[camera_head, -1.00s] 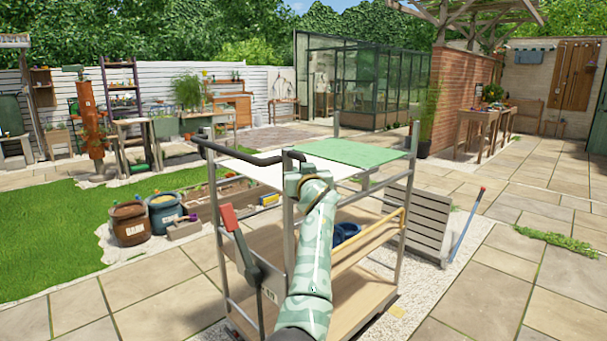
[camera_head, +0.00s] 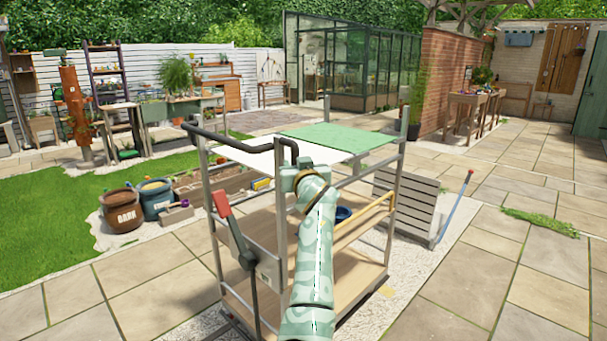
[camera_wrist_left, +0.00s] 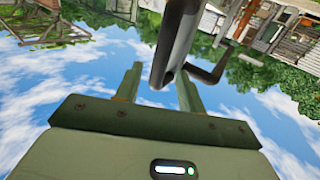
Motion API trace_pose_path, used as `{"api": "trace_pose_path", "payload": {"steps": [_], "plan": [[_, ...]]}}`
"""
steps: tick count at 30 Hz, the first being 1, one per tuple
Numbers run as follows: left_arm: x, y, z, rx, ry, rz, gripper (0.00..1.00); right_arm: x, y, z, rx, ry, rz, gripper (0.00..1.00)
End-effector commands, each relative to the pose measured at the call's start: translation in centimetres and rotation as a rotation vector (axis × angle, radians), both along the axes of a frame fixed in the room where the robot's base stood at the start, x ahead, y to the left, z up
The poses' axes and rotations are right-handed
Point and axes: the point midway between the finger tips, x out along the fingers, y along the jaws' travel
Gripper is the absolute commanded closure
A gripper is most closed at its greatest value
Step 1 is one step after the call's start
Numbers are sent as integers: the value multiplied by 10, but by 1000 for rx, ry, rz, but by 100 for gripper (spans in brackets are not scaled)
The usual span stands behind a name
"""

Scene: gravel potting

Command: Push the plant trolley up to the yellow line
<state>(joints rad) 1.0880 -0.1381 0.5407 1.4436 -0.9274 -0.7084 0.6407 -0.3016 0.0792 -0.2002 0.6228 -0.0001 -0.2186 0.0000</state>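The plant trolley (camera_head: 340,273) stands upright ahead of me, a metal frame with wooden shelves and a white and green top. Its dark push handle (camera_head: 240,146) runs along the near side. My left gripper (camera_head: 291,172) is at the near corner of the handle, its fingers hidden in the head view. In the left wrist view my left gripper (camera_wrist_left: 160,80) has its fingers apart. The dark handle (camera_wrist_left: 178,40) runs between them, with a slight gap visible at the left finger. No yellow line is clearly visible. My right gripper is out of view.
A red-handled lever (camera_head: 233,230) is on the trolley's near side. Pots (camera_head: 122,212) stand left of it on gravel. A slatted panel (camera_head: 404,205) and a blue pole (camera_head: 455,208) are at the right. Paving is free at right.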

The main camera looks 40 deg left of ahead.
Motion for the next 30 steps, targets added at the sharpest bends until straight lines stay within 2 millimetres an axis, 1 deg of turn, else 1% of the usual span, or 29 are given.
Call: {"api": "trace_pose_path", "payload": {"steps": [1,6,9,12,15,18,30], "plan": [[-10,-12,6,-3,-4,-1,61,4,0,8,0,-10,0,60],[-39,-48,4,-2,-1,-1,61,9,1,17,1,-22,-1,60],[-52,-66,2,-3,0,0,61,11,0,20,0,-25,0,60],[-62,-78,1,-1,2,-1,61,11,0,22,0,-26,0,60],[-68,-86,0,0,1,1,61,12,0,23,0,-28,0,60],[-70,-89,0,0,1,1,61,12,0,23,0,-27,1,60],[-70,-89,0,0,1,1,61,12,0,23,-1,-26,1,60]]}}
